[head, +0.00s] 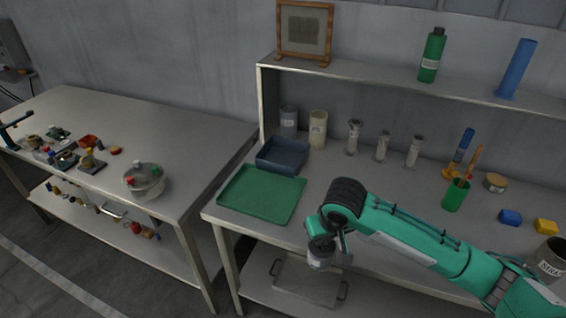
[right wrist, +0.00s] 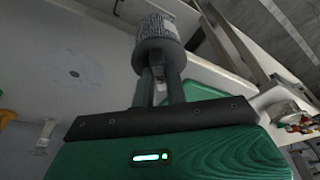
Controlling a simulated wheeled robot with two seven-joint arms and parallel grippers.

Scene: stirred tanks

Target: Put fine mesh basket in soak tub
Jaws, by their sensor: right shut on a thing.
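My right gripper (head: 325,244) points down over the front edge of the bench, in front of the green tray. It is shut on the fine mesh basket (head: 320,261), a small grey cylinder. In the right wrist view the mesh-patterned basket (right wrist: 156,40) sits between the fingertips of my right gripper (right wrist: 158,66). The soak tub, which I take to be the dark blue open tub (head: 276,166), stands behind the green tray. It looks empty. My left gripper is not in view.
The green tray (head: 262,194) lies empty at the bench's left front. Two cylindrical containers (head: 318,128) stand behind the tub, under the raised shelf (head: 400,85). Several glass vessels (head: 382,146) stand to the right. A second table (head: 190,130) is at left, across a gap.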

